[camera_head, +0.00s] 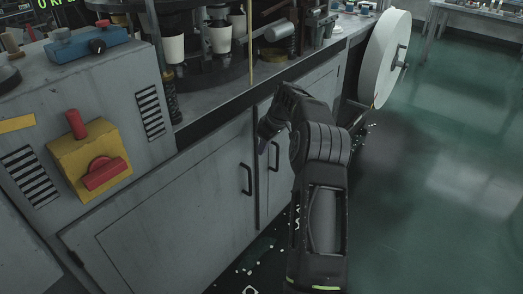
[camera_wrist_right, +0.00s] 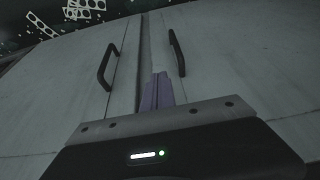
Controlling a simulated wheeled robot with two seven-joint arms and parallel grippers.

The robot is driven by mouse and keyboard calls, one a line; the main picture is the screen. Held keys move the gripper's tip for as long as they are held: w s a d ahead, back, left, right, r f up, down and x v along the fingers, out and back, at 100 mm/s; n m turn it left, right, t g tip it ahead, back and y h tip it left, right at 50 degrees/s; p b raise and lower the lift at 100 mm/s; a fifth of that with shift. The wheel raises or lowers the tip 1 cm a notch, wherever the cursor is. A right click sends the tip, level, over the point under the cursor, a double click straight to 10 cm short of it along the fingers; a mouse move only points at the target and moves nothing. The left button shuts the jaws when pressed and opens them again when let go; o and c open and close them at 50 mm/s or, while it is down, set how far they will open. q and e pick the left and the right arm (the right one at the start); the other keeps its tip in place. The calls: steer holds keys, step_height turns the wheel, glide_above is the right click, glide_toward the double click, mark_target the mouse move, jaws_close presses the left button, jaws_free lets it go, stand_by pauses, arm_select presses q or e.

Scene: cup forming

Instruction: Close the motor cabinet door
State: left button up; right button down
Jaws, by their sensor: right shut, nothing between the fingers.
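The grey motor cabinet has two door panels under the machine bench. The left door (camera_head: 185,205) has a black bar handle (camera_head: 245,179); the right door (camera_head: 305,110) has another handle (camera_head: 273,156), partly beside my arm. A dark seam runs between the doors, and I cannot tell whether one stands slightly ajar. My right gripper (camera_head: 262,148) is at the upper part of this seam, close to the door fronts. In the right wrist view its purple fingers (camera_wrist_right: 157,92) are shut and empty, pointing at the seam between the two handles. Contact is unclear. My left gripper is not in view.
A yellow switch box with a red knob (camera_head: 102,175) is on the control housing at left. A large white reel (camera_head: 385,60) stands at the bench's far end. White scraps (camera_head: 249,289) and perforated strips (camera_wrist_right: 85,8) lie on the floor. The green floor (camera_head: 450,200) at right is clear.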

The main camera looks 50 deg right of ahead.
steer(key=v, duration=0.8)
steer(key=shift+a, duration=0.1)
steer(key=m+y+p, duration=0.1)
steer(key=p, duration=0.1)
glide_toward(228, 179)
steer(key=a+f, duration=0.4)
steer(key=f, duration=0.1)
steer(key=s+a+f+g+y+p, duration=0.1)
steer(key=a+f, duration=0.3)
steer(key=a, duration=0.3)
steer(key=s+a+f, duration=0.1)
steer(key=a+f, duration=0.4)
steer(key=a, duration=0.2)
steer(key=s+a+f+m+g+y+p, duration=0.1)
steer(key=s+a+f, duration=0.2)
steer(key=s+a, duration=0.35)
steer(key=s+a+f+p, duration=0.1)
steer(key=s+a+f, duration=0.15)
steer(key=a, duration=0.75)
steer(key=s+a, duration=0.5)
steer(key=s, duration=0.3)
steer(key=s+a+m+g+p, duration=0.1)
steer(key=s+a, duration=0.5)
steer(key=s, duration=0.3)
steer(key=shift+s+r+y+p, duration=0.15)
steer(key=shift+r+y+p, duration=0.15)
steer(key=shift+y, duration=0.1)
steer(key=shift+a, duration=0.15)
